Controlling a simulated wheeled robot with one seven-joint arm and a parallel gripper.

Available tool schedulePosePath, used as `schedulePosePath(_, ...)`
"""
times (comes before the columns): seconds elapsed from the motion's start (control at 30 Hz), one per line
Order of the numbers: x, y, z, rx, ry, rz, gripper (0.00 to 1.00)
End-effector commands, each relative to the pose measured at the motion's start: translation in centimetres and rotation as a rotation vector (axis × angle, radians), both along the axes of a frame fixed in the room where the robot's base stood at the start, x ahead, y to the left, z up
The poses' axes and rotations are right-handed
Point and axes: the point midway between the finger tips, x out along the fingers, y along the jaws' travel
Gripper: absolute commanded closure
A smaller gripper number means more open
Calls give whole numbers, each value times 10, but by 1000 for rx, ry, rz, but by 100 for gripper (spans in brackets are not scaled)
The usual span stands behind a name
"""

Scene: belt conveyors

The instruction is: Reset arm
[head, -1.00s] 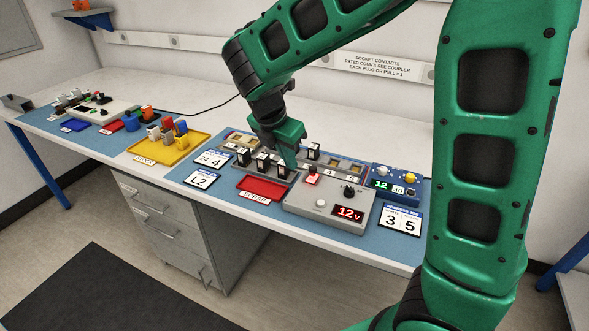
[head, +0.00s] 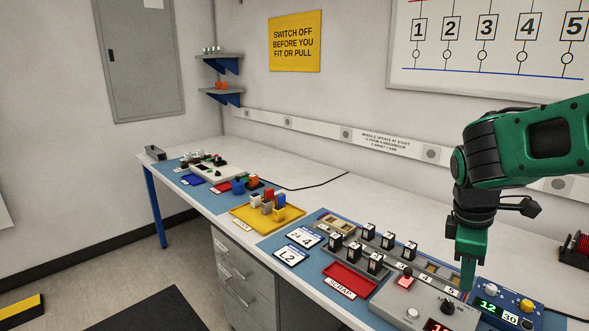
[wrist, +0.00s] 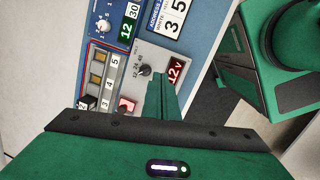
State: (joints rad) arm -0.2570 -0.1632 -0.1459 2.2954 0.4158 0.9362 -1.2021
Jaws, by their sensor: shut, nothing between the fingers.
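My gripper (head: 467,285) is green and points straight down above the right part of the grey test console, apart from any module. Its fingers are closed together and empty; they also show in the wrist view (wrist: 160,98). My green forearm enters from the right in the head view. The grey console (head: 388,300) has a lit red switch (head: 405,281) and a black knob (head: 447,307). Its red display (wrist: 175,71) reads 12 V in the wrist view. Several black modules with white tops (head: 375,262) stand in the sockets.
A red scrap tray (head: 350,281) lies left of the console. A yellow tray (head: 240,213) holds coloured blocks. A blue meter box (head: 508,311) stands close right of my gripper.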

Motion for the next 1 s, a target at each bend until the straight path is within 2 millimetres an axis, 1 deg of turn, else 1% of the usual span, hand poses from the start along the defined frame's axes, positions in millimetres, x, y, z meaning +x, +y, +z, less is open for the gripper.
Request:
schedulePosePath(0.03,-16,-13,0,21,-16,-120,100)
schedulePosePath(0.17,-54,-35,-2,70,-50,-433,100)
schedulePosePath(0.2,-66,-40,-3,85,-59,-528,100)
schedulePosePath(0.33,-104,-52,-7,128,-85,-841,100)
schedulePosePath(0.4,-124,-56,-10,149,-96,-1003,100)
schedulePosePath(0.5,-148,-58,-14,173,-108,-1209,100)
schedulePosePath(0.6,-166,-57,-18,191,-113,-1368,100)
schedulePosePath(0.7,-177,-56,-20,200,-118,-1469,100)
schedulePosePath(0.8,-182,-55,-22,205,-118,-1516,100)
schedulePosePath(1.0,-182,-55,-22,205,-119,-1525,100)
